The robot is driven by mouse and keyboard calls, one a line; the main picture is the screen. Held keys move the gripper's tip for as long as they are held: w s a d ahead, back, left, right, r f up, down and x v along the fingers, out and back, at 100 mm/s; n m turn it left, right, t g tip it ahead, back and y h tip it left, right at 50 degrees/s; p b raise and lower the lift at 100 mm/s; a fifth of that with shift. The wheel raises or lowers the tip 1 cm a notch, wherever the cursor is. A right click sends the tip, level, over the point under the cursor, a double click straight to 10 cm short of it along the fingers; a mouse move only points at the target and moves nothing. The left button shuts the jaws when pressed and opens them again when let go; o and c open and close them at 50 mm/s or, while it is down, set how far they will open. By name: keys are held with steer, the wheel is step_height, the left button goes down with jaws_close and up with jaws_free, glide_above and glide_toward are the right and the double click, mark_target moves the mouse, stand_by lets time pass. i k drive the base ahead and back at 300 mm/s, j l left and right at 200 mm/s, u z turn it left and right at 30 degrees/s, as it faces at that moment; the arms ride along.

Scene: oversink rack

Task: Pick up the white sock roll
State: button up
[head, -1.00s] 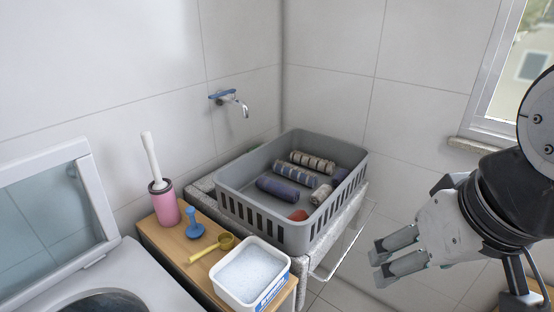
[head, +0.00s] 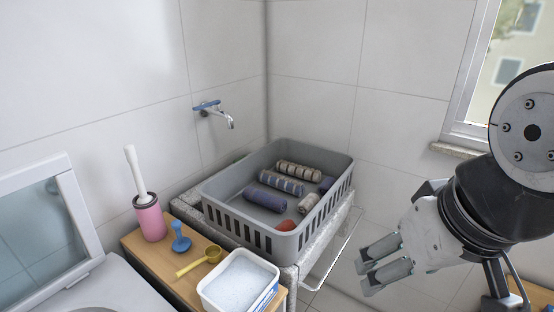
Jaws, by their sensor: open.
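Several sock rolls lie in a grey slotted basket (head: 215,215) over the sink. The palest is a short whitish-beige roll (head: 308,204) near the basket's right side. Behind it, toward the back, lies a longer beige roll with dark bands (head: 299,170). No roll looks plainly white, so I cannot tell for sure which is the white one. My gripper (head: 366,277) is open and empty, outside the basket to its right and nearer the camera. Its fingers point left.
A blue-grey striped roll (head: 281,184), a navy roll (head: 265,199), a purple roll (head: 327,184) and a red item (head: 286,225) share the basket. A tap (head: 214,110) is on the wall behind. A powder tub (head: 238,284) and pink brush holder (head: 150,218) stand left.

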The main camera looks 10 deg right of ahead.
mark_target(305, 207)
steer(key=i+l+z, duration=0.2)
steer(key=i+l, duration=0.2)
steer(key=i+l+z, duration=0.2)
steer(key=i, duration=0.3)
steer(key=l, duration=0.1)
